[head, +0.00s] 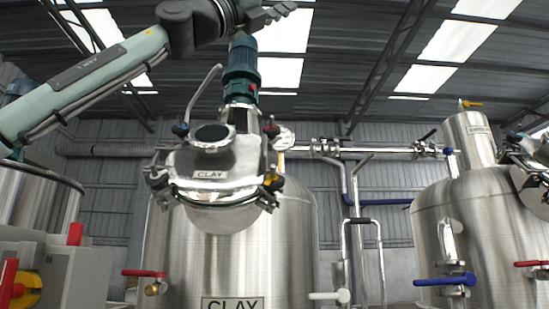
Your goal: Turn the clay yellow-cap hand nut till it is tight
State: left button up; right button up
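The clay tank (232,262) stands in the middle, with a CLAY plate on its front. Its hatch (212,190) on top also carries a CLAY label and has hand nuts around its rim. The yellow-cap hand nut (275,184) is at the right side of the hatch rim, small and partly crowded by metal fittings; how tight it is cannot be told. My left gripper (280,12) is at the top, above and apart from the hatch and nut, beside the motor. Its finger opening is not clear from this side. My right gripper is not in view.
A blue-green motor (241,70) rises behind the hatch. A blue-cap nut (180,129) and a red-cap nut (271,130) sit higher. Pipes (360,150) run to the right towards another steel tank (480,225). A red-handled valve (145,273) is low at the left.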

pick_arm(q)
jog(key=w+d+f+y+b, duration=0.1)
jog(key=d+f+y, duration=0.3)
jog(key=d+f, duration=0.3)
jog(key=w+d+f+y, duration=0.1)
jog(key=d+f+y, duration=0.3)
jog(key=f, duration=0.5)
jog(key=n+t+y+b, duration=0.2)
jog(key=n+t+y, duration=0.9)
jog(key=n+y, duration=0.65)
send_near(274, 180)
jog(key=w+m+y, duration=0.1)
jog(key=w+y, duration=0.1)
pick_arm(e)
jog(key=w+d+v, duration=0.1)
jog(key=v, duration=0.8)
pick_arm(q)
jog(key=w+p, duration=0.2)
jog(key=w, duration=0.4)
jog(key=shift+w+d, duration=0.15)
jog(key=shift+w, duration=0.5)
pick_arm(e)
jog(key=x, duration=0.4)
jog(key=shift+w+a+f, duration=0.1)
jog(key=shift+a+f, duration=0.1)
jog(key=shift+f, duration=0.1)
